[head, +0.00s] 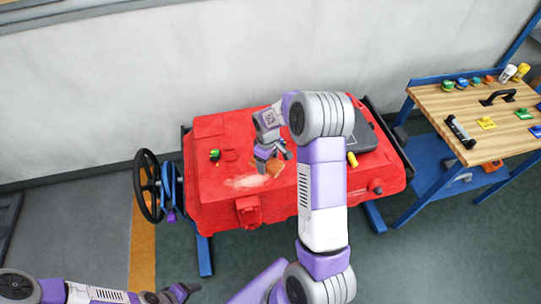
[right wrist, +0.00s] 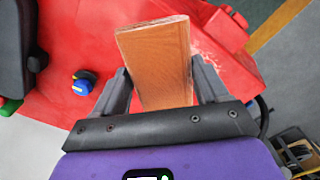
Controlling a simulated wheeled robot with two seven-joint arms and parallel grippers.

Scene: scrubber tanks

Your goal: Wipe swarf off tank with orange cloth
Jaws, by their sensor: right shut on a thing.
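The red tank (head: 222,205) stands against the pale wall. My right gripper (head: 270,158) is over its top and is shut on the orange cloth. In the right wrist view the cloth (right wrist: 158,62) is a flat, brick-like orange pad between the fingers of my right gripper (right wrist: 162,92). In the head view the cloth (head: 274,171) is partly hidden by the gripper. A pale patch of swarf (head: 245,182) lies on the tank top just left of the cloth; some also shows in the right wrist view (right wrist: 205,45). My left gripper (head: 180,292) is low at the bottom left, away from the tank; its jaw opening is unclear.
A small green-and-dark knob (head: 214,154) stands on the tank's left part. A dark panel (head: 372,135) lies on its right part. A black handwheel (head: 147,186) is at the left end. A wooden-topped bench (head: 470,108) with small items stands at right.

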